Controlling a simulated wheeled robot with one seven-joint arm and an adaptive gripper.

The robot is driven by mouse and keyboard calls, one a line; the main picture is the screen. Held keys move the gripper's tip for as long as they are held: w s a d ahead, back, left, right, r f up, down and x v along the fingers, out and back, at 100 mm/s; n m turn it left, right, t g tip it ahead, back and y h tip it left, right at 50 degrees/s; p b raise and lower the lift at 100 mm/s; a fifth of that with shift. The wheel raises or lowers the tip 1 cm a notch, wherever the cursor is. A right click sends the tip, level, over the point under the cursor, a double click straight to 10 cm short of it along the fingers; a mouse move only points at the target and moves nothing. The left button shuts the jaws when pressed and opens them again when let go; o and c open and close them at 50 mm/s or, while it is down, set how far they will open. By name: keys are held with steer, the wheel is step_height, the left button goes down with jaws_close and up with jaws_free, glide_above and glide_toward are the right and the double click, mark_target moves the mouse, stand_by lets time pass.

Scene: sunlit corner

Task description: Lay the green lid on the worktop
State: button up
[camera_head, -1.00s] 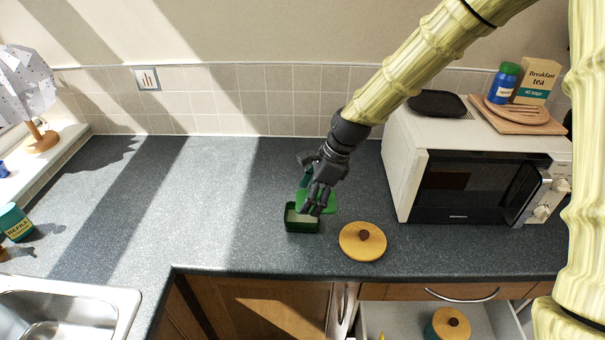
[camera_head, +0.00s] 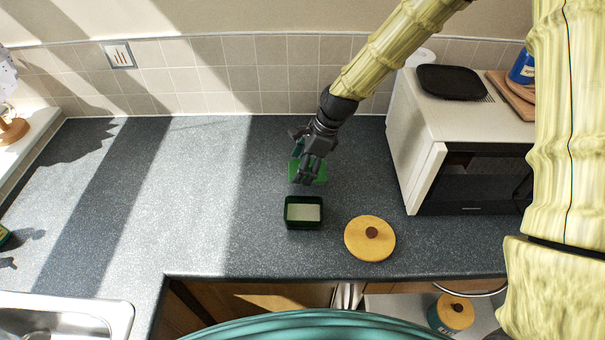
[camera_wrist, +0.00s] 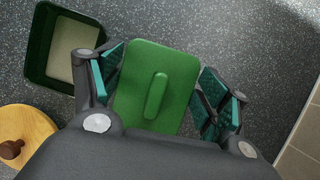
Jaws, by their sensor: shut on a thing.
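The green lid (camera_head: 321,172) is a flat rectangle with a raised bar handle, seen whole between my fingers in the wrist view (camera_wrist: 178,103). My gripper (camera_head: 308,174) is shut on the lid, with teal-padded fingers on both sides of it. The lid is over the worktop (camera_head: 200,200), behind the dark green box; I cannot tell whether it touches the surface. The dark green box (camera_head: 303,225) stands open with pale contents, and shows at the upper left of the wrist view (camera_wrist: 40,45).
A round wooden lid (camera_head: 360,245) with a brown knob lies right of the box. A white microwave (camera_head: 425,165) stands farther right. A sink (camera_head: 110,315) is at the front left, and an open drawer (camera_head: 400,312) is below the front edge. The worktop left of my gripper is clear.

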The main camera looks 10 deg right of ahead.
mark_target(302, 186)
steer(key=shift+w+f, duration=0.1)
steer(key=shift+f, duration=0.15)
steer(key=shift+s+f, duration=0.1)
steer(key=shift+s, duration=0.3)
steer(key=shift+s+f+p, duration=0.1)
steer(key=shift+f+p, duration=0.2)
steer(key=shift+p, duration=0.05)
steer(key=f, duration=0.1)
steer(key=f+p, duration=0.1)
steer(key=shift+w+f, duration=0.3)
steer(key=shift+f, duration=0.1)
steer(key=shift+s+f, duration=0.15)
steer(key=shift+f, duration=0.05)
steer(key=shift+f, duration=0.2)
steer(key=o, duration=1.2)
steer(key=shift+c, duration=0.2)
